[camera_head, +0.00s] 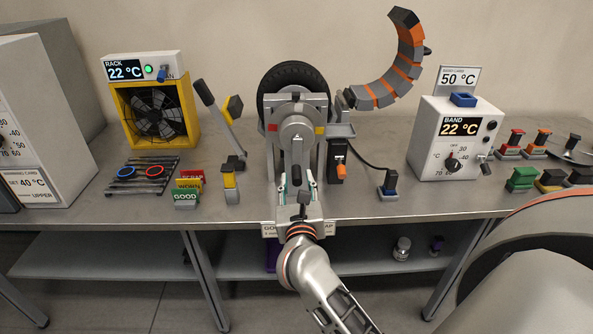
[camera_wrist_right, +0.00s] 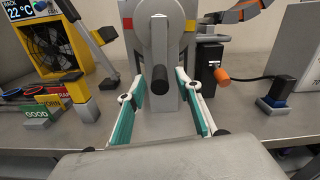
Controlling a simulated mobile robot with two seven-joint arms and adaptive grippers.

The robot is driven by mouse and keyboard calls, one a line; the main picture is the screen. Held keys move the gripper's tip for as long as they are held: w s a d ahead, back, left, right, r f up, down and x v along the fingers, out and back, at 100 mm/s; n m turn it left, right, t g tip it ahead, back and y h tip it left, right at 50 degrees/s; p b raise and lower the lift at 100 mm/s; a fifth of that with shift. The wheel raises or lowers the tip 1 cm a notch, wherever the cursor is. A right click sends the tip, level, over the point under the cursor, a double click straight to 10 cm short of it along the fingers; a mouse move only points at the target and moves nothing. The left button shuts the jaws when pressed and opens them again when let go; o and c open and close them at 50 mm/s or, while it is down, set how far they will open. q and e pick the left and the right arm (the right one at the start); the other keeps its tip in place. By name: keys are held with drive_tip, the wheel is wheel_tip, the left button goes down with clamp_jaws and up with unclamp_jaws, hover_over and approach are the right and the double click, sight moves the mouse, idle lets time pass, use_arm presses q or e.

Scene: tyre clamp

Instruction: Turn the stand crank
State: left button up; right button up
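The stand (camera_head: 323,110) is a grey frame at the middle of the bench with a black tyre (camera_head: 291,75) behind it. On its front is a round grey hub (camera_head: 298,130). The crank arm hangs down from the hub and ends in a dark handle (camera_wrist_right: 160,79). My right gripper (camera_head: 297,184) is in front of the crank, with its fingers apart. In the right wrist view its teal-padded fingers lie left and right of the handle, with gaps and no visible contact. My left gripper is not in view.
A curved orange and grey segmented band (camera_head: 401,70) rises right of the stand. A lever (camera_head: 219,115) stands to its left. A yellow fan (camera_head: 155,113) is at the left, a band control box (camera_head: 455,138) at the right.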

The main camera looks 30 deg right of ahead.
sight(297, 167)
drive_tip(key=shift+x, duration=2.35)
clamp_jaws()
drive_tip(key=shift+s+r+p, duration=0.1)
drive_tip(key=shift+r+p, duration=0.1)
drive_tip(key=shift+p, duration=0.25)
drive_tip(key=n+p, duration=0.1)
drive_tip(key=p, duration=0.1)
drive_tip(key=d+n+p, duration=0.1)
drive_tip(key=n+p, duration=0.1)
drive_tip(key=s+d+n+p, duration=0.1)
drive_tip(key=p, duration=0.1)
drive_tip(key=shift+s+r, duration=0.15)
drive_tip(key=shift+r, duration=0.15)
drive_tip(key=shift+s+d+f+n+p, duration=0.15)
drive_tip(key=shift+d+n+p, duration=0.1)
drive_tip(key=shift+n+p, duration=0.3)
drive_tip(key=shift+f, duration=0.1)
